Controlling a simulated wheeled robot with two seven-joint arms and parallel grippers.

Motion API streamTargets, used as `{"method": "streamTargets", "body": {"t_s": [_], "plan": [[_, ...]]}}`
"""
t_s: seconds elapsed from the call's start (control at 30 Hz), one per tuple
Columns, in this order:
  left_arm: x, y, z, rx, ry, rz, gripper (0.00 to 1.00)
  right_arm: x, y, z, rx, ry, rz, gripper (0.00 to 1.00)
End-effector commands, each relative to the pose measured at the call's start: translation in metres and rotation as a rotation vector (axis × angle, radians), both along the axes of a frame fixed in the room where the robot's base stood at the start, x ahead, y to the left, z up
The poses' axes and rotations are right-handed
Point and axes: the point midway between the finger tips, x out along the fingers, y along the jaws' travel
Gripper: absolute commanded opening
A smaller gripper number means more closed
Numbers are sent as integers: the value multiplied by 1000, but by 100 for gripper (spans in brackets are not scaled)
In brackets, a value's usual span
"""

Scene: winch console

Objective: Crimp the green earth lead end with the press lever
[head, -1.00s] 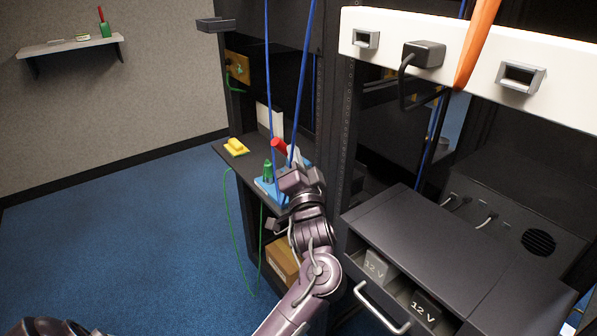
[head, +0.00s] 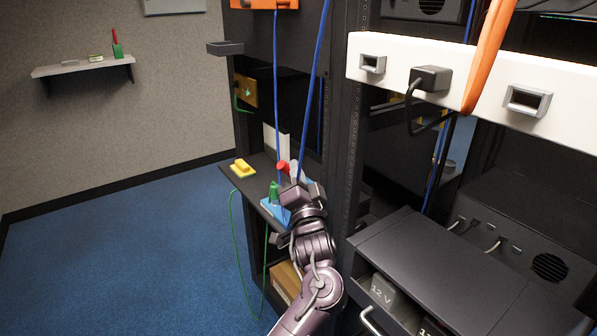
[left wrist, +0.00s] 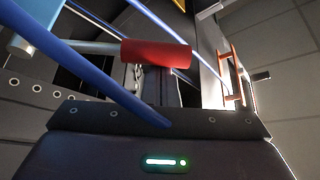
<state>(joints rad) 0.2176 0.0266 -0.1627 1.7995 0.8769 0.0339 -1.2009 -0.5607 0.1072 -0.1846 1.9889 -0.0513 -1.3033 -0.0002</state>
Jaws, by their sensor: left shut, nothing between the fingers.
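The press has a blue base (head: 275,212) on the dark side shelf. Its lever has a red grip (head: 283,167), which shows large in the left wrist view (left wrist: 155,54) on a grey-blue rod. A green upright piece (head: 273,190) stands at the press; I cannot tell whether it is the lead end. The green lead (head: 234,238) hangs in a loop below the shelf. My left gripper (head: 298,192) is shut and empty, just right of and below the red grip. It partly hides the press. Whether it touches the lever is unclear. My right gripper is out of view.
Blue ropes (head: 277,90) run down close to the press and cross near my gripper. A rack post (head: 343,130) stands to the right, beside an open drawer (head: 366,322). The blue floor at left is clear.

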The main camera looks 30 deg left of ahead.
Motion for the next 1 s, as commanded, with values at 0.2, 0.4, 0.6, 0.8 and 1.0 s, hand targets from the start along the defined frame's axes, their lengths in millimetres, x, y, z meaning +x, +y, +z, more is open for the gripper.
{"method": "streamTargets", "body": {"t_s": [0.2,0.4,0.6,0.8,1.0], "plan": [[-5,2,-6,-19,-40,2,0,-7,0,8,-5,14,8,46],[-14,6,-18,-56,-131,2,0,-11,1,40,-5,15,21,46],[-27,12,-38,-117,-278,4,0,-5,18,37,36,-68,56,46],[-37,16,-55,-176,-417,4,0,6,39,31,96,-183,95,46],[-43,19,-66,-208,-497,4,0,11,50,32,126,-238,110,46]]}}
